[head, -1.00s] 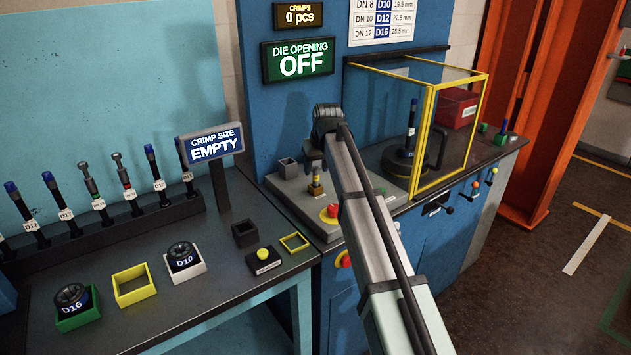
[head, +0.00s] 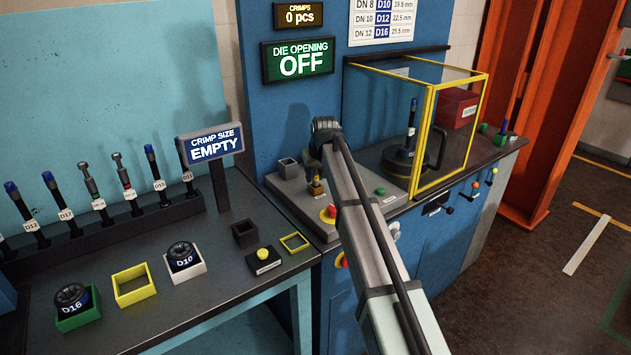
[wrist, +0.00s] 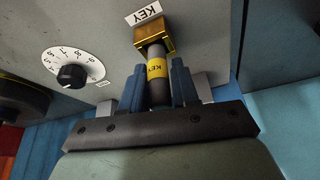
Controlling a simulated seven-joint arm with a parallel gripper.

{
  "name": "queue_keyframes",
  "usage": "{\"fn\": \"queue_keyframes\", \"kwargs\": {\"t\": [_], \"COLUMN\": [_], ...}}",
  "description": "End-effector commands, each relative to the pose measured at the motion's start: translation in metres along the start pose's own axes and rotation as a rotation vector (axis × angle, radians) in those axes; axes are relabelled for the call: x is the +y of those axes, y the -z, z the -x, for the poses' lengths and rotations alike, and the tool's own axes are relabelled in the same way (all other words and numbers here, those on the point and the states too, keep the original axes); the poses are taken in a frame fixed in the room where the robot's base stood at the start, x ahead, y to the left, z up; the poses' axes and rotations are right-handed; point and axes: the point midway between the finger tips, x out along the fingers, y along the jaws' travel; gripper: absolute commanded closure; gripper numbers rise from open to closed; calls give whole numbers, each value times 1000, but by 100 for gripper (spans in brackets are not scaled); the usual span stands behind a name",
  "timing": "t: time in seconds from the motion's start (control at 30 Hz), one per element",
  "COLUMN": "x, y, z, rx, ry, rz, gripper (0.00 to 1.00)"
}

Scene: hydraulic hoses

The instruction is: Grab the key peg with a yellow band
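A dial (wrist: 72,76) sits left of the socket. A yellow-framed guard (head: 428,140) stands to the right. The sign post (head: 219,195) is left.

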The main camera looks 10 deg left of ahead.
Motion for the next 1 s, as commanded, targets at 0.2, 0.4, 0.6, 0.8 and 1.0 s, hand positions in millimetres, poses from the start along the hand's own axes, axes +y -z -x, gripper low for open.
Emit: {"fn": "queue_keyframes", "kwargs": {"t": [0.2,0.4,0.6,0.8,1.0], "x": [0,0,0,0,0], "y": [0,0,0,8,21], "z": [0,0,1,16,48], "rx": [0,0,0,3,2], "ry": [0,0,0,0,0], "rz": [0,0,0,0,0], "gripper": [92,100,100,100,100]}}
